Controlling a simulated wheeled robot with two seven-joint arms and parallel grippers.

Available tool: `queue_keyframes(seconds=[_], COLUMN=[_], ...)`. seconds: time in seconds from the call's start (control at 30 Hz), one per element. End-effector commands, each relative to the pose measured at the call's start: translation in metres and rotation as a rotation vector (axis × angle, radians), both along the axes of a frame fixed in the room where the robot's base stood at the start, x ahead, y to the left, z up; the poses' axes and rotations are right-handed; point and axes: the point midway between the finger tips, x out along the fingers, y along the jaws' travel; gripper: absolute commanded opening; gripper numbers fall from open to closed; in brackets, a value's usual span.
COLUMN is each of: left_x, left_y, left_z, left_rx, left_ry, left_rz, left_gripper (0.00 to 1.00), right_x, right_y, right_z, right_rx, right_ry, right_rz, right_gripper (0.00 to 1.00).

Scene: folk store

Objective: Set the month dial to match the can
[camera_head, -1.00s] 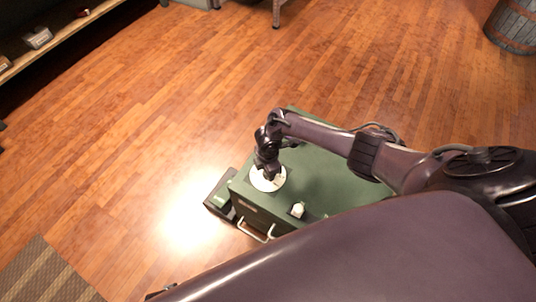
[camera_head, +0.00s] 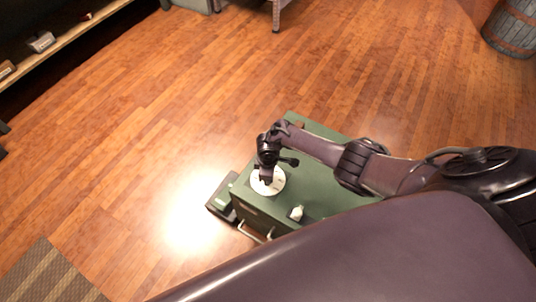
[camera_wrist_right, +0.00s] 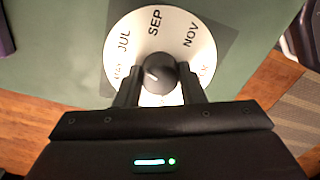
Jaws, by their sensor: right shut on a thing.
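The month dial is a white disc (camera_wrist_right: 185,25) on a green top; JUL, SEP and NOV are readable in the right wrist view, with other labels partly hidden. My right gripper (camera_wrist_right: 161,86) is shut on the dial's black knob (camera_wrist_right: 155,70), which has a short white mark; which month it points at is hard to tell. The dial (camera_head: 277,183) also shows in the head view, under my right gripper (camera_head: 266,180). A small white container (camera_head: 297,213), perhaps the can, stands on the green top nearer me; its label is unreadable. My left gripper is out of view.
The green cabinet (camera_head: 317,187) has a pale handle (camera_head: 250,231) on its front. A dark low item (camera_head: 221,205) sits at its left side. A barrel (camera_head: 511,28) stands far right, shelves are at upper left, and open wooden floor lies between.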

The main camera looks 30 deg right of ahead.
Motion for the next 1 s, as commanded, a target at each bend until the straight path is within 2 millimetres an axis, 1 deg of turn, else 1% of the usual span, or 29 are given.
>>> queue_keyframes(seconds=[0.4, 0.43, 0.57, 0.6, 0.87, 0.97, 1.0], left_x=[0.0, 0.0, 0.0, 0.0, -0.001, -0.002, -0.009], left_y=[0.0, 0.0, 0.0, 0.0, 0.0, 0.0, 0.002], left_z=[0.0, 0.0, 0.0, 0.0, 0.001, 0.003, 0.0], left_rx=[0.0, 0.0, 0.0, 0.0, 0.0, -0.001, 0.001], left_ry=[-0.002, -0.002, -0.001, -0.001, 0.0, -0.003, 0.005], left_rz=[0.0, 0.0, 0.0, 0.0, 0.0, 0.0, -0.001], left_gripper=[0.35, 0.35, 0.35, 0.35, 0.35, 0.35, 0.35], right_x=[0.0, 0.0, 0.0, 0.0, 0.0, 0.0, 0.0], right_y=[0.0, 0.0, 0.0, 0.0, 0.0, 0.0, 0.0], right_z=[0.0, 0.0, 0.0, 0.0, 0.001, 0.008, 0.013], right_rx=[0.001, 0.001, 0.0, 0.0, 0.001, 0.001, 0.0], right_ry=[0.0, -0.001, 0.0, 0.0, -0.001, -0.001, -0.001], right_rz=[-0.006, -0.006, -0.005, -0.005, -0.005, -0.004, -0.005], right_gripper=[0.13, 0.38, 0.55, 0.57, 0.57, 0.57, 0.57])
